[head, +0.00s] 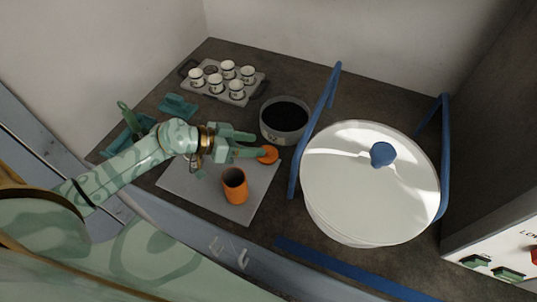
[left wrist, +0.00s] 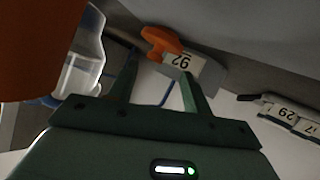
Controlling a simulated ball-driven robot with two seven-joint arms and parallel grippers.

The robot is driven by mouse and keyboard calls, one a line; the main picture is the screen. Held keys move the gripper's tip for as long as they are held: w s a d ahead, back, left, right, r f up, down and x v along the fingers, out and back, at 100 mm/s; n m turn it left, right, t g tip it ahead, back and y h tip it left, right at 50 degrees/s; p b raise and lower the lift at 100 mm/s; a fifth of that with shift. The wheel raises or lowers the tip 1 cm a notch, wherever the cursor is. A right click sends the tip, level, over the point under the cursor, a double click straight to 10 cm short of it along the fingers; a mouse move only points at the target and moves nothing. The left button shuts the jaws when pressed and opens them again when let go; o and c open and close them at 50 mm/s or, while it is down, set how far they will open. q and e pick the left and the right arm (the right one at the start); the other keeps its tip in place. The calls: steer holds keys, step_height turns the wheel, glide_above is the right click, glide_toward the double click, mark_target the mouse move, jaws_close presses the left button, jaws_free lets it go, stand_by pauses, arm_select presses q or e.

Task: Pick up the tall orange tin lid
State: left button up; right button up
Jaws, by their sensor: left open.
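The orange tin lid (head: 268,155) lies at the right edge of the grey mat, just beyond my left gripper's fingertips. In the left wrist view the orange lid (left wrist: 160,41) shows ahead of the fingers, roughly in line with the gap between them. My left gripper (head: 247,144) is open, its fingers pointing right; in the left wrist view the gripper (left wrist: 158,72) has nothing between its fingers. The orange tin (head: 235,188) stands upright and open on the mat, nearer the front. An orange surface (left wrist: 38,40), likely the tin, fills the wrist view's upper left. My right gripper is not in view.
A dark-filled round sieve (head: 285,120) stands just behind the lid. A large white-lidded drum (head: 345,195) with blue bars stands to the right. A tray (head: 262,82) with several cups is at the back. Bare mat (head: 190,180) lies left of the tin.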

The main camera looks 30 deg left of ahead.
mark_target(266, 147)
arm_select(q)
steer(key=b+x, duration=0.1)
steer(key=x, duration=0.1)
steer(key=b+x, duration=0.1)
steer(key=x, duration=0.2)
steer(key=shift+s+a+f+b, duration=0.1)
steer(key=shift+a+f+b, duration=0.05)
steer(key=shift+f+b, duration=0.25)
steer(key=shift+r, duration=0.1)
steer(key=c, duration=0.7)
steer(key=shift+o, duration=0.2)
